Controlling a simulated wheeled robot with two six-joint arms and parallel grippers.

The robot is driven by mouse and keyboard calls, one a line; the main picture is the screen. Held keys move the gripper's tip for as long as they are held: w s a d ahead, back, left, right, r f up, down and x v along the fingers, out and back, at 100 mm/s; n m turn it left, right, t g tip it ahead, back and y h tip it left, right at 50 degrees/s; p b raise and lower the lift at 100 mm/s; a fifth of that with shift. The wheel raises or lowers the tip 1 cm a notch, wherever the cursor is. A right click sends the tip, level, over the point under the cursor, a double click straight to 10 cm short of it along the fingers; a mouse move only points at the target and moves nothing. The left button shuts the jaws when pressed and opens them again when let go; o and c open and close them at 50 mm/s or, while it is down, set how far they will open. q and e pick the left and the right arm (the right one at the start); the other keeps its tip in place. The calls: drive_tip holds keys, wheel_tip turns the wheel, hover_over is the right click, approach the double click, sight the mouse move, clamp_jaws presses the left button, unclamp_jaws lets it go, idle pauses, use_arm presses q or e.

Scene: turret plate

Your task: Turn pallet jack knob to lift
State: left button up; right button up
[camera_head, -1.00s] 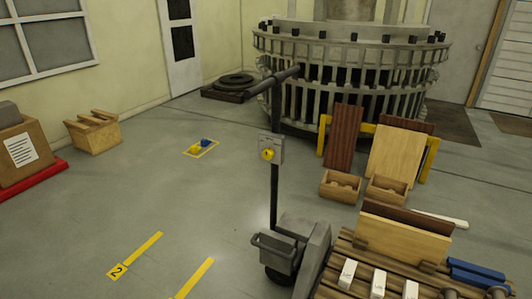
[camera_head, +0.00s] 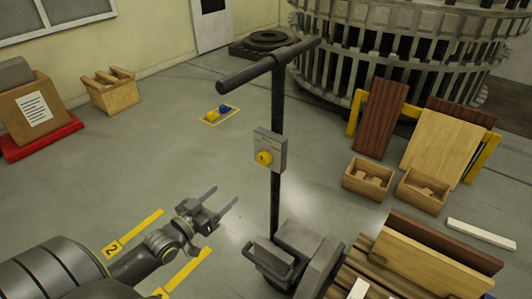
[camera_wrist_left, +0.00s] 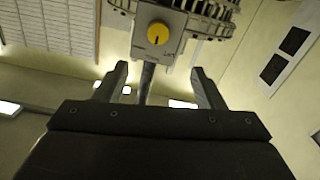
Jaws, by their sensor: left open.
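The pallet jack (camera_head: 277,215) stands with its dark post upright and a T-shaped handle on top. A grey box on the post carries the round yellow knob (camera_head: 264,158). In the left wrist view the knob (camera_wrist_left: 158,34) shows a dark mark on its face, above and beyond my fingers. My left gripper (camera_head: 222,198) is open and empty, to the left of the post and lower than the knob in the head view. It is apart from the knob. My right gripper is not in view.
Wooden boards and planks (camera_head: 440,245) lie at the right on the jack's load. Two small wooden boxes (camera_head: 368,181) and leaning boards stand behind. A large round metal cage (camera_head: 400,50) fills the back. The floor left of the post is open, with yellow markings.

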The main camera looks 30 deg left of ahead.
use_arm(q)
drive_tip(key=b, duration=0.4)
approach(261, 160)
drive_tip(key=w, duration=0.7)
drive_tip(key=shift+d+f, duration=0.2)
drive_tip(key=shift+d, duration=0.2)
drive_tip(key=shift+w+d+r+b, duration=0.1)
drive_tip(key=shift+w+b, duration=0.2)
drive_tip(key=shift+w, duration=0.5)
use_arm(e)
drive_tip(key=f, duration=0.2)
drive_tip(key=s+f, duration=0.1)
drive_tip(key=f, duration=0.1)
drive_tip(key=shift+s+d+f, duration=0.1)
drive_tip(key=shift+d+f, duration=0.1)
use_arm(q)
drive_tip(key=shift+c, duration=1)
drive_tip(key=c, duration=0.8)
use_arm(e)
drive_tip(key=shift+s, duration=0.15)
